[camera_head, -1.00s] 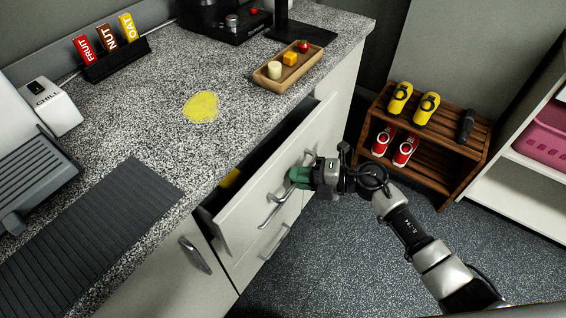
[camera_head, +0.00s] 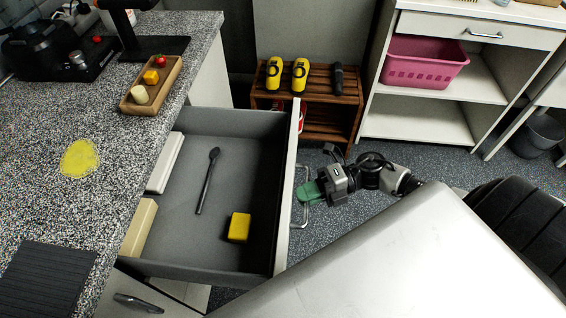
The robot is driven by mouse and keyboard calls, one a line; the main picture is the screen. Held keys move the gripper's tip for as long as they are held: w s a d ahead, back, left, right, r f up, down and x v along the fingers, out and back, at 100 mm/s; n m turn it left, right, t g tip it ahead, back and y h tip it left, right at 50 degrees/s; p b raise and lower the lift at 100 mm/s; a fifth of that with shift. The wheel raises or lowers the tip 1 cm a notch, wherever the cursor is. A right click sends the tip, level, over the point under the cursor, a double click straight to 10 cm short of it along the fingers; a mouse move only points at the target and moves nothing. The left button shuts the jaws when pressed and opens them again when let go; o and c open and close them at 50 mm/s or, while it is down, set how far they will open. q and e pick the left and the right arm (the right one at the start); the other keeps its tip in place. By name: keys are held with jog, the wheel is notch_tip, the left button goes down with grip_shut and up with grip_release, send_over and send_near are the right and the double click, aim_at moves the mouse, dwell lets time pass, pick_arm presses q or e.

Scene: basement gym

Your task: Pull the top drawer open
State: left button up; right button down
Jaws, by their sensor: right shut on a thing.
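The top drawer (camera_head: 190,262) is pulled far out from under the speckled counter, and its inside shows. Its white front (camera_head: 287,185) carries a metal bar handle (camera_head: 304,214). My right gripper (camera_head: 310,192), with green fingertips, is shut on this handle, on the outer side of the front. Inside the drawer lie a black spoon (camera_head: 207,181), a yellow block (camera_head: 239,227), a white item (camera_head: 165,162) and a cream item (camera_head: 139,228) at the inner side. My left gripper is not in view.
The counter (camera_head: 55,215) bears a yellow patch (camera_head: 79,158) and a wooden tray (camera_head: 156,88) with small food pieces. A wooden shoe rack (camera_head: 320,110) stands beyond the drawer. A white shelf unit (camera_head: 415,122) with a pink basket (camera_head: 425,62) stands at the back right.

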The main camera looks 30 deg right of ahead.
jog(key=shift+s+d, duration=0.6)
jog(key=shift+d, duration=0.3)
jog(key=c, duration=1.4)
grip_release()
jog(key=shift+c, duration=0.2)
jog(key=v, duration=1)
jog(key=shift+d+b, duration=0.3)
jog(key=shift+d, duration=0.1)
